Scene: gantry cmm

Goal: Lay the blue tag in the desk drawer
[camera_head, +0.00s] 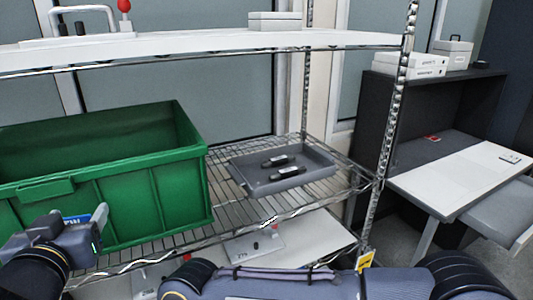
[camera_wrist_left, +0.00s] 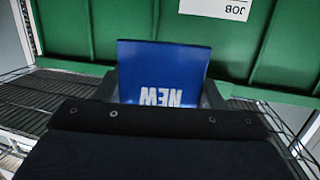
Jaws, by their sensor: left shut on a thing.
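The blue tag (camera_wrist_left: 165,70) with white "NEW" lettering is held between the fingers of my left gripper, in front of the green bin. A small part of the tag (camera_head: 76,218) shows in the head view beside my left gripper (camera_head: 80,226), which is shut on it. The desk (camera_head: 455,175) stands at the far right, well away from the tag. A grey drawer-like or seat-like shape (camera_head: 492,212) sits at its front; I cannot tell whether it is the drawer. My right gripper is not in view.
The green bin (camera_head: 155,195) fills the left of the wire shelf (camera_head: 235,205). A grey tray (camera_head: 308,177) with dark tools lies right of it. The rack post (camera_head: 388,130) stands between the shelf and the desk. White boxes (camera_head: 412,60) sit above the desk.

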